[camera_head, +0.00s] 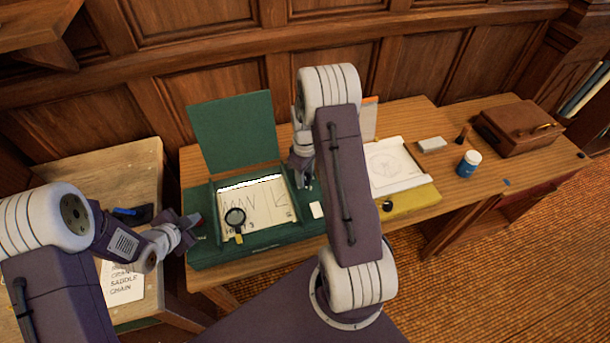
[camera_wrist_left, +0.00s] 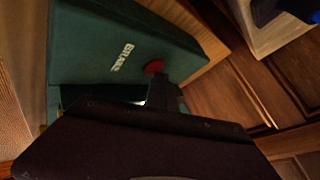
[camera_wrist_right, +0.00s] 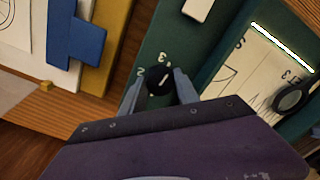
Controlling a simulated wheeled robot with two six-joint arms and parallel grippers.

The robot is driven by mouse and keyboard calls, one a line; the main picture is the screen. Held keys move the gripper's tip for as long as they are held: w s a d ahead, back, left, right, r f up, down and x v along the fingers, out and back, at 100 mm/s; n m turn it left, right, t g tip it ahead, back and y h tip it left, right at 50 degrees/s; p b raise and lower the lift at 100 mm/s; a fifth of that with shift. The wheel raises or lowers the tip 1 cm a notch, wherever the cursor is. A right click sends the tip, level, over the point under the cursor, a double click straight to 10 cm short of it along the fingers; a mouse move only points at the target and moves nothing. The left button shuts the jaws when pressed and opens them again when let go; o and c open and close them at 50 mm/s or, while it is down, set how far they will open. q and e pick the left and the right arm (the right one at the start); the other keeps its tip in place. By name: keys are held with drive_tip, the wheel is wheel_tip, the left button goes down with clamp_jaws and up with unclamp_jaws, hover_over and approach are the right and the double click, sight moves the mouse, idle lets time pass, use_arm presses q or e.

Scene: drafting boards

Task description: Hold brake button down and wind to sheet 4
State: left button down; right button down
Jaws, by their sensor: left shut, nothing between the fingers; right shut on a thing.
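A green box (camera_head: 265,233) with a raised lid holds a paper sheet (camera_head: 262,205) in its window. My left gripper (camera_head: 188,222) is shut and empty at the box's left end. In the left wrist view its tips (camera_wrist_left: 158,80) meet the red button (camera_wrist_left: 154,66) beside the word BRAKE; I cannot tell how far it is pressed. My right gripper (camera_wrist_right: 160,88) is shut on a black knob (camera_wrist_right: 160,80) with a white mark, numerals 2 and 3 beside it. In the head view my right gripper (camera_head: 307,183) is over the box's right part, the knob hidden.
A magnifier (camera_head: 235,217) lies over the sheet. A yellow box (camera_head: 410,203) with a drawing sits right of the green box. A blue-labelled jar (camera_head: 469,163) and brown case (camera_head: 518,128) are further right. A lower table (camera_head: 145,165) stands left.

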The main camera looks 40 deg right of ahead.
drive_tip(key=m, duration=0.5)
drive_tip(key=shift+m, duration=0.3)
drive_tip(key=m, duration=0.4)
drive_tip(key=shift+m, duration=0.7)
drive_tip(key=c, duration=0.9)
unclamp_jaws()
use_arm(q)
drive_tip(key=shift+f, duration=0.1)
use_arm(e)
wheel_tip(320, 180, up, 12)
drive_tip(key=shift+r, duration=0.1)
